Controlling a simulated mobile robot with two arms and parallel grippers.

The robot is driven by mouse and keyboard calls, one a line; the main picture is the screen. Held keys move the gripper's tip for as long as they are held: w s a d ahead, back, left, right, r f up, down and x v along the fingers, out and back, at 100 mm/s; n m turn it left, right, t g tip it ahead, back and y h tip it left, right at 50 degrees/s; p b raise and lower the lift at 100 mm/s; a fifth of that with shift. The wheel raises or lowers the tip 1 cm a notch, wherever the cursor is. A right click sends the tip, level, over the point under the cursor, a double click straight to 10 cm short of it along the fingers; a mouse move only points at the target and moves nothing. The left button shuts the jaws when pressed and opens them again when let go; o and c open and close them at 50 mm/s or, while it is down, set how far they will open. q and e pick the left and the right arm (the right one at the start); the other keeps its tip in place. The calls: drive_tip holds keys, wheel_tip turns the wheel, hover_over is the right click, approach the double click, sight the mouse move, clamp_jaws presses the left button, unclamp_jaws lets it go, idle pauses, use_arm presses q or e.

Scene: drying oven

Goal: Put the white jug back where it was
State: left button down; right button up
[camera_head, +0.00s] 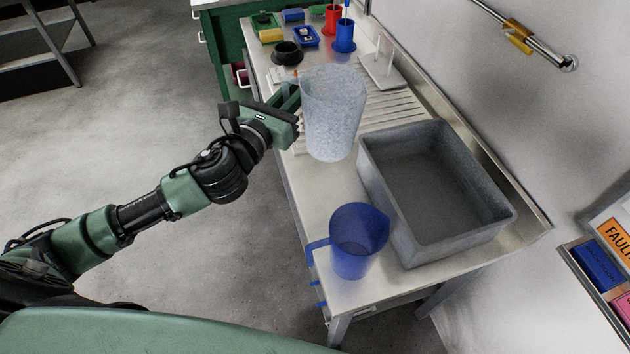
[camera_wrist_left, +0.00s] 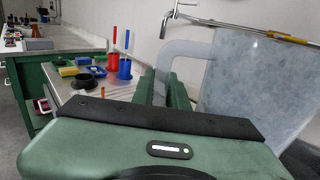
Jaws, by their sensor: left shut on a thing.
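The white jug (camera_head: 333,112) is translucent and stands roughly upright at the front edge of the metal bench, over the ribbed draining area. I cannot tell whether its base touches the bench. My left gripper (camera_head: 294,104) is at the jug's left side, shut on its handle. In the left wrist view the jug (camera_wrist_left: 255,85) fills the right side, and its handle (camera_wrist_left: 185,50) runs down between the fingers of the gripper (camera_wrist_left: 165,92). My right gripper is not in view.
A blue jug (camera_head: 359,241) stands at the bench's near end, beside a grey basin (camera_head: 436,190). Behind the white jug are a white peg stand (camera_head: 382,68), a black bowl (camera_head: 287,53), and red (camera_head: 332,20) and blue (camera_head: 344,36) holders. A wall pipe (camera_head: 512,32) runs above.

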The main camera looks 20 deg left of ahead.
use_arm(q)
drive_tip(key=shift+f+b, duration=2.75)
drive_tip(key=shift+f, duration=6.45)
drive_tip(key=shift+s+f, duration=0.1)
drive_tip(key=c, duration=1.4)
unclamp_jaws()
